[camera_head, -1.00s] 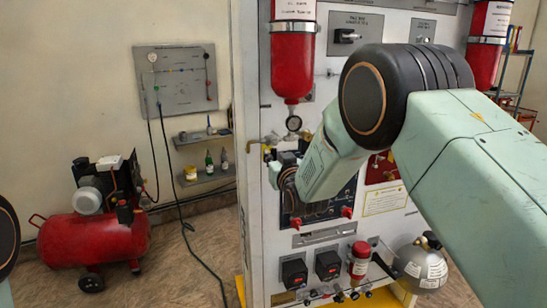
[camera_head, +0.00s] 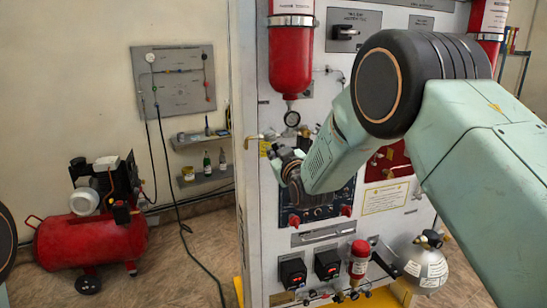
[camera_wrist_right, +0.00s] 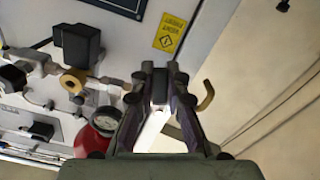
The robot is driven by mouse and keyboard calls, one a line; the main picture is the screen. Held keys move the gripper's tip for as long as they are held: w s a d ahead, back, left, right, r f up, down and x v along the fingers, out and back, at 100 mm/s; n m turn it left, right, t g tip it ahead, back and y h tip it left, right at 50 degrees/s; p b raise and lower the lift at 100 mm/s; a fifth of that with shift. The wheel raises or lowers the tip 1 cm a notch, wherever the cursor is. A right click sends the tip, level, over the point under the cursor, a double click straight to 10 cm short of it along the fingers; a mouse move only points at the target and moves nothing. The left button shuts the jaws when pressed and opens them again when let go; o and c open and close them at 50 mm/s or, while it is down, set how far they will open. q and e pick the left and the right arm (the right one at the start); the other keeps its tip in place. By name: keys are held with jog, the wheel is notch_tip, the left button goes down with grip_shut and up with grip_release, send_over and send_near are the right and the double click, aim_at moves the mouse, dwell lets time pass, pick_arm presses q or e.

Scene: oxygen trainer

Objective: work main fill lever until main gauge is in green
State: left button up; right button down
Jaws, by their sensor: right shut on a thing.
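My right gripper (camera_head: 274,158) is in front of the white panel, below and left of the main gauge (camera_head: 292,118). In the right wrist view the gripper (camera_wrist_right: 160,80) is shut on a small dark piece (camera_wrist_right: 159,92), which I take to be the main fill lever's handle. My fingers hide most of it. The gauge (camera_wrist_right: 106,121) also shows there beside the red cylinder; its needle and green zone are too small to read. Above it in the head view hangs the red cylinder (camera_head: 291,62). My left gripper is out of view.
A brass hook (camera_wrist_right: 207,97) is close to the right of the fingers in the wrist view. Brass and black fittings (camera_wrist_right: 73,82) crowd their left. A red compressor (camera_head: 92,240) stands on the floor at left, with open floor between it and the panel.

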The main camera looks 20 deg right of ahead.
jog(key=shift+d+r+n+b, duration=0.1)
jog(key=shift+d+n+b, duration=0.15)
jog(key=shift+n, duration=0.5)
jog(key=shift+d+r+n+b, duration=0.1)
jog(key=shift+d+n+b, duration=0.15)
jog(key=shift+n, duration=0.5)
jog(key=c, duration=1.3)
grip_release()
jog(key=shift+s+r, duration=0.1)
jog(key=shift+r, duration=0.05)
jog(key=shift+c, duration=0.2)
jog(key=s, duration=1.2)
jog(key=shift+d, duration=0.2)
